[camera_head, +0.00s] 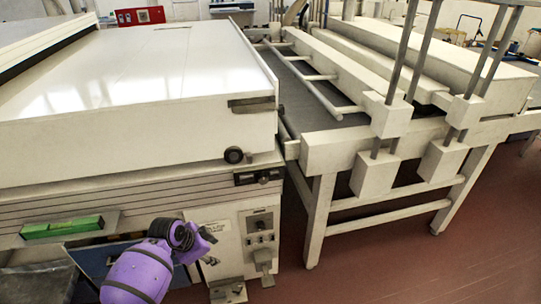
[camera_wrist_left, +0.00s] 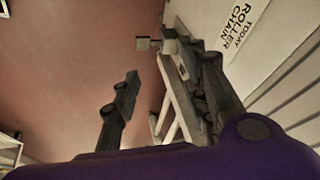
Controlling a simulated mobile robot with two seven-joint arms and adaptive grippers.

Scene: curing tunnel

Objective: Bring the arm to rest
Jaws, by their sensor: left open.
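My left arm, purple with dark bands, comes in from the bottom left in the head view. Its left gripper (camera_head: 205,240) is in front of the lower front of the white machine, near a small control panel (camera_head: 260,230). The fingers are hard to make out there. In the left wrist view the left gripper (camera_wrist_left: 168,82) shows two dark fingers spread well apart, with nothing held between them. My right arm and gripper are in neither view.
The large white machine (camera_head: 140,80) fills the left. A green box (camera_head: 62,228) sits on a ledge left of the arm. A conveyor frame (camera_head: 335,148) with legs and posts stands at the right. The reddish floor (camera_head: 400,260) is open at the lower right.

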